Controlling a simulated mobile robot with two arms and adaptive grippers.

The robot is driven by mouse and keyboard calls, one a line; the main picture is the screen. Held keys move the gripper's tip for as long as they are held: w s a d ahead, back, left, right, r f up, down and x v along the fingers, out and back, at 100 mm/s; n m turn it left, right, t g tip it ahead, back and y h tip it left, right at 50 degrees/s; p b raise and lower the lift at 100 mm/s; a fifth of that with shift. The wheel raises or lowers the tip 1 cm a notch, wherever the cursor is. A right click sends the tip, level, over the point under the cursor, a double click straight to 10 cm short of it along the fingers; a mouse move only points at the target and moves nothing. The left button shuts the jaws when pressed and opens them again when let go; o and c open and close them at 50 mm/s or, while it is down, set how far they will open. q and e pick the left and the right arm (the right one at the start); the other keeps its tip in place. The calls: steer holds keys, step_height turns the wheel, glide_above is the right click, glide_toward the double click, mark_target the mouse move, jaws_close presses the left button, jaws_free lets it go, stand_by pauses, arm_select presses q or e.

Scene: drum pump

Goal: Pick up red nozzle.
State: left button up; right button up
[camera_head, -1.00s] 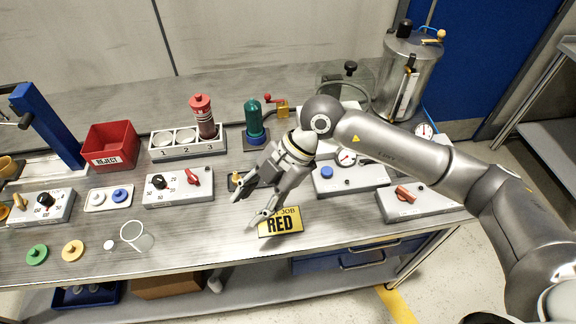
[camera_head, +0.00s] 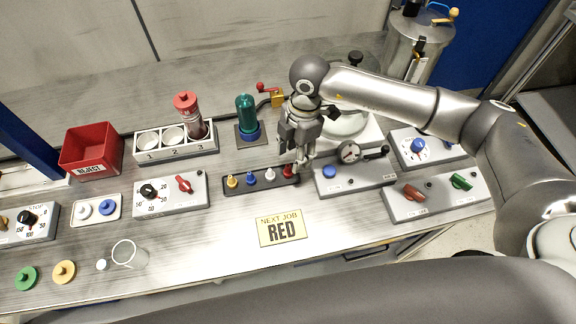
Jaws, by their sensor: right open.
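The red nozzle (camera_head: 287,171) stands at the right end of a dark rack (camera_head: 240,187) on the bench. My right gripper (camera_head: 301,166) points down right beside the red nozzle and partly overlaps it in the picture. The gripper is open, and I cannot tell whether a finger touches the nozzle. A white nozzle (camera_head: 269,175), a blue nozzle (camera_head: 250,179) and a yellow nozzle (camera_head: 232,182) stand in the same rack to the left. A sign reading NEXT JOB RED (camera_head: 282,228) lies in front. My left gripper is not in view.
A control box with a gauge (camera_head: 350,176) is close to the right of the gripper. A green cylinder (camera_head: 246,115) and a numbered holder with a red-capped cartridge (camera_head: 176,146) stand behind. A clear cup (camera_head: 128,254) is at the front left. The bench around the sign is clear.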

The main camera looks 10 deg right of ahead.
mark_target(289, 166)
steer(key=shift+f, duration=0.35)
steer(key=shift+w+a+f, duration=0.15)
steer(key=shift+f, duration=0.1)
steer(key=f+p, duration=0.1)
steer(key=f, duration=0.1)
steer(key=a+f+p, duration=0.1)
steer(key=f, duration=0.1)
steer(key=shift+a+f, duration=0.1)
steer(key=shift+f, duration=0.4)
steer(key=shift+c, duration=0.3)
steer(key=c, duration=0.5)
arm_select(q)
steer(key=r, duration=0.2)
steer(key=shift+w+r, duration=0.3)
arm_select(e)
steer(key=shift+c, duration=1)
